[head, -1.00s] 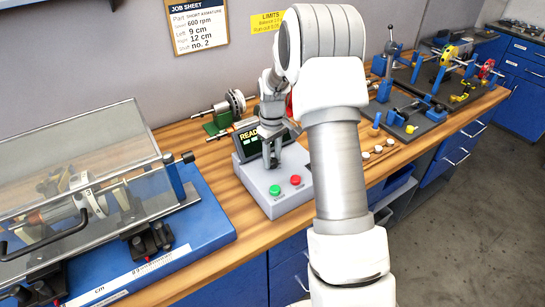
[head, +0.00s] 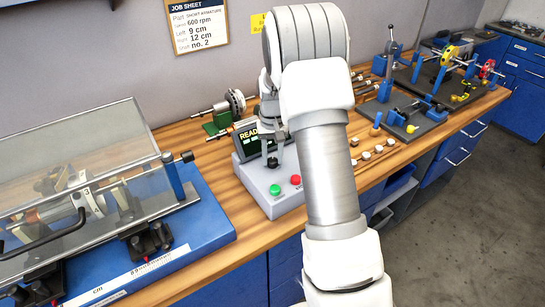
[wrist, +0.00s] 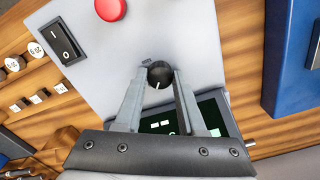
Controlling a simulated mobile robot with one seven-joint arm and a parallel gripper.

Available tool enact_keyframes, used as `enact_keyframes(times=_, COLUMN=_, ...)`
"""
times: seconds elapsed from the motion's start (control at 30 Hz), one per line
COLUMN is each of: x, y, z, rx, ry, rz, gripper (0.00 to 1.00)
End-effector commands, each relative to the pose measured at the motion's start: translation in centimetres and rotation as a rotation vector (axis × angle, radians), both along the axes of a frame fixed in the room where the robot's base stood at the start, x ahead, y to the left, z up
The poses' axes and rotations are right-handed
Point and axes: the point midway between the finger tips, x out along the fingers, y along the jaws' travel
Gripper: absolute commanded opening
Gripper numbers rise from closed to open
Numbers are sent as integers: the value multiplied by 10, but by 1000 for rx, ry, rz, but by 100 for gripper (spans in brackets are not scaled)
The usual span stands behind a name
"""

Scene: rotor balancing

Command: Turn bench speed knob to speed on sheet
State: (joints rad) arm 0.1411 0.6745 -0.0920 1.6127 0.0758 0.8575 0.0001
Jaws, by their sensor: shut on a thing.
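The job sheet (head: 200,24) on the back wall reads 600 rpm. The grey control box (head: 260,186) stands on the bench, with a green button (head: 275,189), a red button (head: 296,180) and a display (head: 249,138) that shows "READ" and is partly hidden. In the wrist view, the black speed knob (wrist: 160,74) with a white pointer line sits between my fingertips. My gripper (wrist: 158,78) is shut on the knob from above; it also shows over the box in the head view (head: 272,158). The display (wrist: 185,123) is partly hidden behind my fingers.
A clear-covered blue balancing bench (head: 150,255) fills the left. A rotor on a green stand (head: 222,112) stands behind the box. Small weights (head: 375,150) and dark fixture boards (head: 425,125) lie to the right. A rocker switch (wrist: 63,40) is on the box.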

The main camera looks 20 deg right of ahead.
Motion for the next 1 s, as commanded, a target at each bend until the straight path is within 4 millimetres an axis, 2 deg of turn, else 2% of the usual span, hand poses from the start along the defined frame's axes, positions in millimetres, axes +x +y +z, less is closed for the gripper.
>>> enact_keyframes(times=0.4, x=0, y=1, z=0, rx=0, ry=1, rz=-194, gripper=0)
enact_keyframes(times=0.97, x=0, y=0, z=0, rx=0, ry=1, rz=-221, gripper=0)
enact_keyframes(times=1.0, x=0, y=0, z=0, rx=0, ry=1, rz=-221, gripper=46)
